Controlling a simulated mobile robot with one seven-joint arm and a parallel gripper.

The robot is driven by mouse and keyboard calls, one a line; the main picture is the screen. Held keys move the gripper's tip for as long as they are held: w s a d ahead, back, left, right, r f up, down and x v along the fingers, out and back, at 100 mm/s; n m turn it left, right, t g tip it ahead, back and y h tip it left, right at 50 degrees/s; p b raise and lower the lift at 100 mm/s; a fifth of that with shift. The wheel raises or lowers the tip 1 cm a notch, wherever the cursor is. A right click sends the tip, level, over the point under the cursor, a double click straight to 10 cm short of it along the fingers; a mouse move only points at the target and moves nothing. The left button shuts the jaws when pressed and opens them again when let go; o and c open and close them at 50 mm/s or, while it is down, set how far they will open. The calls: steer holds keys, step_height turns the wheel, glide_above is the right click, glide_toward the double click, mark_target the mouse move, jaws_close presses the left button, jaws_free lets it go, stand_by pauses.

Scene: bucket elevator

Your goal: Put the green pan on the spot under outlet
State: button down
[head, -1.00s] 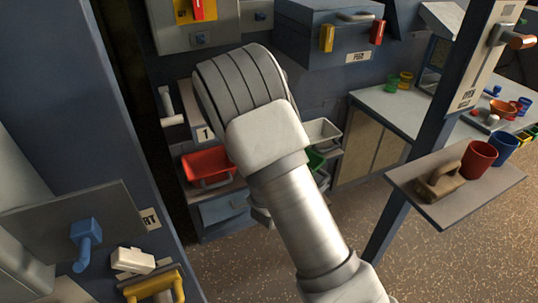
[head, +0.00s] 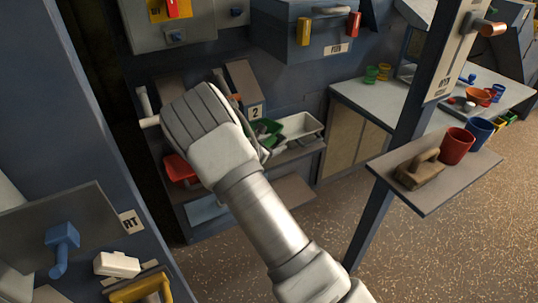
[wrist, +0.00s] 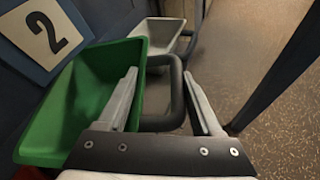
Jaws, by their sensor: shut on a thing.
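The green pan (wrist: 85,100) fills the left of the wrist view, open side up, with a grey loop handle. My gripper (wrist: 165,105) is shut on that handle, one finger on each side. In the head view, my gripper's fingertips are hidden behind my own wrist. A part of the green pan (head: 264,130) shows there just right of it. An outlet chute with a "2" label (head: 254,112) stands above and behind the pan; the label also shows in the wrist view (wrist: 53,38). I cannot tell whether the pan touches the shelf.
A pale grey pan (head: 298,126) sits close right of the green one. A red pan (head: 180,169) is on the left, partly behind my wrist. A post with a small shelf (head: 440,185), holding cups and a brown block, stands at the right. Speckled floor is open below.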

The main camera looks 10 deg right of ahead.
mark_target(270, 142)
steer(key=w, duration=0.2)
steer(key=shift+w+a, duration=0.4)
steer(key=shift+s+f+b, duration=0.1)
steer(key=shift+f+b, duration=0.25)
steer(key=shift+f, duration=0.4)
steer(key=shift+w+a+f+b, duration=0.15)
steer(key=shift+f+b, duration=0.8)
steer(key=shift+f, duration=1.75)
steer(key=shift+f, duration=0.15)
steer(key=shift+c, duration=0.3)
jaws_free()
